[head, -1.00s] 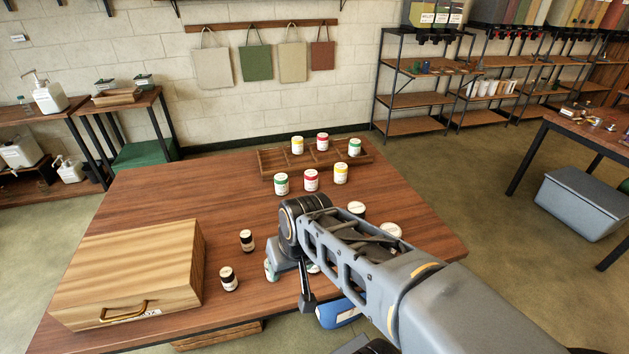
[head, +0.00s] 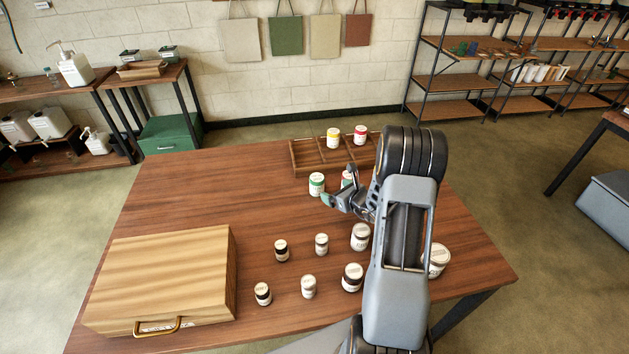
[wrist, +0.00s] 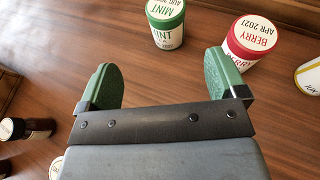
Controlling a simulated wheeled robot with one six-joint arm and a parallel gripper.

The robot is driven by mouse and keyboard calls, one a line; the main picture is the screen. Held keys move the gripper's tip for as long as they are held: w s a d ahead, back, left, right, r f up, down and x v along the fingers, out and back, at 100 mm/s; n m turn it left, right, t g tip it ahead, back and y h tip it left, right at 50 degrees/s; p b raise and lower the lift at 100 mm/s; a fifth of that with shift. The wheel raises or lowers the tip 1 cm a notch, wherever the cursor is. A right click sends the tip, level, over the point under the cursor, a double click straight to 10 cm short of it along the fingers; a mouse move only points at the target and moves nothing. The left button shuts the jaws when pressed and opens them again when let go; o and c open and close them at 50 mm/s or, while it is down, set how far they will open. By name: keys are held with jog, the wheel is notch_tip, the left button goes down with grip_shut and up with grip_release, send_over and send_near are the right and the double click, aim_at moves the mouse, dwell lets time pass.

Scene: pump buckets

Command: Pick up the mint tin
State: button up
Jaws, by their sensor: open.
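The mint tin (wrist: 166,24) is a small round tin with a green band and a white label and lid reading MINT. In the wrist view it stands upright beyond the fingertips, between their lines and a little apart from them. In the head view the green-banded tin (head: 317,184) stands on the table in front of the wooden tray. My gripper (wrist: 164,78) has green finger pads, is open and empty, and points towards the tin. In the head view my gripper (head: 338,190) is beside the tin, partly hidden by my arm.
The red berry tin (wrist: 249,40) stands close to the right of the mint tin. A yellow-banded tin (wrist: 310,76) is farther right. The divided wooden tray (head: 307,160) lies behind. Several jars, such as one dark-lidded jar (head: 281,250), stand nearer, beside a wooden box (head: 165,270).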

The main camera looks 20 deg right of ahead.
aim_at(322, 183)
jog(key=shift+m, duration=0.3)
jog(key=x, duration=0.5)
jog(key=d+p+x, duration=0.1)
jog(key=x, duration=0.2)
jog(key=shift+w+f, duration=0.15)
jog(key=shift+f, duration=0.1)
jog(key=shift+p+x, duration=1)
jog(key=shift+x, duration=1.7)
jog(key=shift+a, duration=0.1)
jog(key=c, duration=1.1)
